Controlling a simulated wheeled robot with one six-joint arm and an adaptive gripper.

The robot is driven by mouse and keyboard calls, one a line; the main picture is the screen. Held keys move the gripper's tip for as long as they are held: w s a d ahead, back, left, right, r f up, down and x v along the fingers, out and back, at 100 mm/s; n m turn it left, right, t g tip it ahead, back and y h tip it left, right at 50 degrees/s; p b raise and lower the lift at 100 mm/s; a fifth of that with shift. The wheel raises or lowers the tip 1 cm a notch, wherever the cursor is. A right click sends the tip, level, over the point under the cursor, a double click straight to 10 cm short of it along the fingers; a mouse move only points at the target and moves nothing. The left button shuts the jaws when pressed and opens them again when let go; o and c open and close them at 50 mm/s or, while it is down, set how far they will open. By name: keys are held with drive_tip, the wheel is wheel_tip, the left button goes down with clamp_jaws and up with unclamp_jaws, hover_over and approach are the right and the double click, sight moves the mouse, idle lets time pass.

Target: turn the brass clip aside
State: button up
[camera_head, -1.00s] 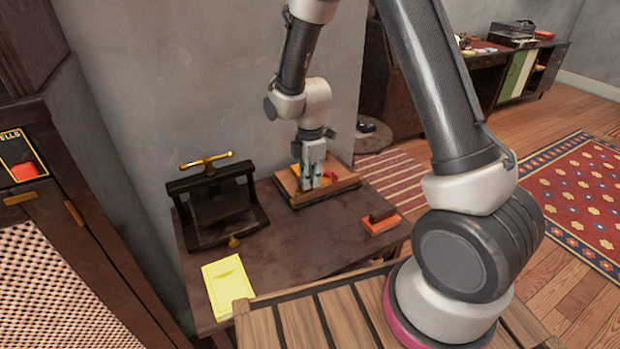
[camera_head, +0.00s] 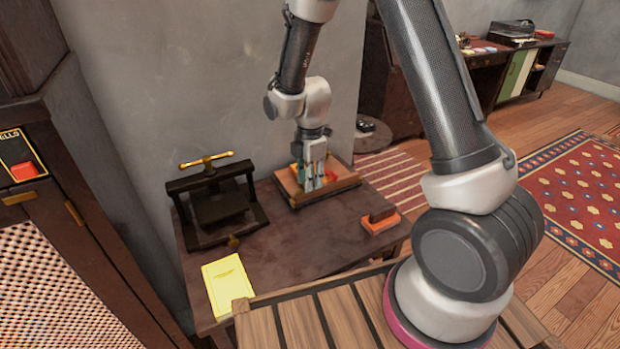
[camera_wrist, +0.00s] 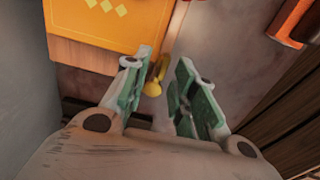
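In the wrist view, the small brass clip (camera_wrist: 155,78) shows between my gripper's two green-padded fingers, nearer the left one. It lies by the corner of a yellow-orange panel (camera_wrist: 100,22) with pale diamonds. My gripper (camera_wrist: 158,82) is open, with a gap visible between its fingers; I cannot tell whether the left finger touches the clip. In the head view, my gripper (camera_head: 314,180) points down at the shallow wooden tray (camera_head: 343,181) on the dark table.
A black press (camera_head: 218,205) with a brass handle stands left on the table (camera_head: 290,243). A yellow card (camera_head: 229,285) lies in front. The table's middle is clear.

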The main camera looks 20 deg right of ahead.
wheel_tip(320, 180, up, 12)
idle(0.6)
drive_tip(key=s+d+r+m+t, duration=0.2)
drive_tip(key=s+d+r+m, duration=0.6)
drive_tip(key=s+m, duration=0.2)
drive_tip(key=s+d+r+m+t, duration=0.2)
drive_tip(key=s+d+r+m, duration=0.5)
drive_tip(key=s+m, duration=0.3)
drive_tip(key=s+r, duration=0.1)
drive_tip(key=s, duration=0.3)
drive_tip(key=shift+d+r, duration=0.3)
drive_tip(key=shift+d, duration=0.1)
drive_tip(key=shift+c, duration=0.4)
